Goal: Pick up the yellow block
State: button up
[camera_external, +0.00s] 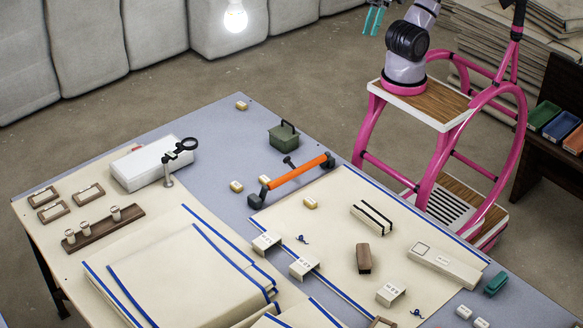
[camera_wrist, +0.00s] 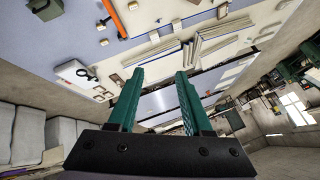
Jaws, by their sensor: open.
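Several small yellowish blocks lie on the table: one near the far corner (camera_external: 241,105), two left of the orange-handled bar (camera_external: 236,186) (camera_external: 264,180), and one just below that bar (camera_external: 310,202). I cannot tell which one the task means. My gripper (camera_external: 373,18), with teal fingers, is at the top edge of the external view, high up and away from the table. In the wrist view my gripper (camera_wrist: 160,73) has its fingers apart with nothing between them. The table top shows tilted beyond them.
The orange bar (camera_external: 298,180) and a green box (camera_external: 283,137) stand near the blocks. Folded cloth (camera_external: 180,280) covers the front. The blue-grey far corner is mostly clear.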

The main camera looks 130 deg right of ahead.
jog(key=o, duration=0.4)
jog(key=shift+c, duration=0.2)
